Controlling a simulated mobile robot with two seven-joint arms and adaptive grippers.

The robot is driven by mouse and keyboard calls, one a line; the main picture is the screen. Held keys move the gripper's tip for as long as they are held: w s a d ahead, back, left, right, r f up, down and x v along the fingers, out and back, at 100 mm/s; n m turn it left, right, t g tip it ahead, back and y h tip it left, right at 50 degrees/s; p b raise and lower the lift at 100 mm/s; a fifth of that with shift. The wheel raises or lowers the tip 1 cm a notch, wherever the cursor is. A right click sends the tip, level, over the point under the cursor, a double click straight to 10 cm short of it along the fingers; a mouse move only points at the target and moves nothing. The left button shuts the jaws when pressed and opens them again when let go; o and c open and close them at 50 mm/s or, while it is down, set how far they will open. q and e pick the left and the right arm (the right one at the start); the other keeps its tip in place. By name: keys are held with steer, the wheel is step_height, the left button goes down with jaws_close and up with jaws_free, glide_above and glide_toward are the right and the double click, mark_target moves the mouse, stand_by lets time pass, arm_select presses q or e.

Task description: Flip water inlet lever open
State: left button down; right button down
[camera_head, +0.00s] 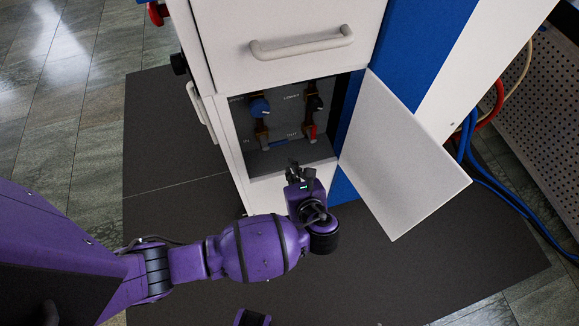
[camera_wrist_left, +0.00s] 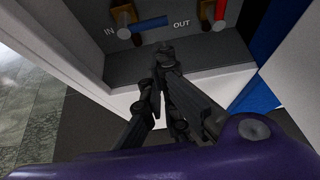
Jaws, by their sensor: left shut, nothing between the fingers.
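The valve panel sits inside the open compartment of the white cabinet. A blue lever (camera_wrist_left: 150,24) lies crosswise beside the "IN" label, pointing right from its brass valve. It also shows small in the head view (camera_head: 277,143). A red lever (camera_wrist_left: 220,10) stands upright by the "OUT" label, seen in the head view too (camera_head: 313,132). My left gripper (camera_head: 293,167) is just in front of the compartment opening, below the levers. In the left wrist view its dark fingers (camera_wrist_left: 158,72) are shut and empty, apart from the blue lever. My right gripper is not seen.
A blue round knob (camera_head: 260,107) and a black knob (camera_head: 315,103) sit above the levers. The compartment's white door (camera_head: 400,155) stands open at right. A drawer with a handle (camera_head: 302,46) is above. Blue and red hoses (camera_head: 487,110) hang at far right.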

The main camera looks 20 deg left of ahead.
arm_select(q)
steer(key=b+x, duration=0.1)
steer(key=x, duration=0.7)
steer(key=shift+w+a+f+b, duration=0.15)
steer(key=shift+w+a+b, duration=0.05)
steer(key=shift+w+b, duration=0.1)
steer(key=shift+w, duration=0.1)
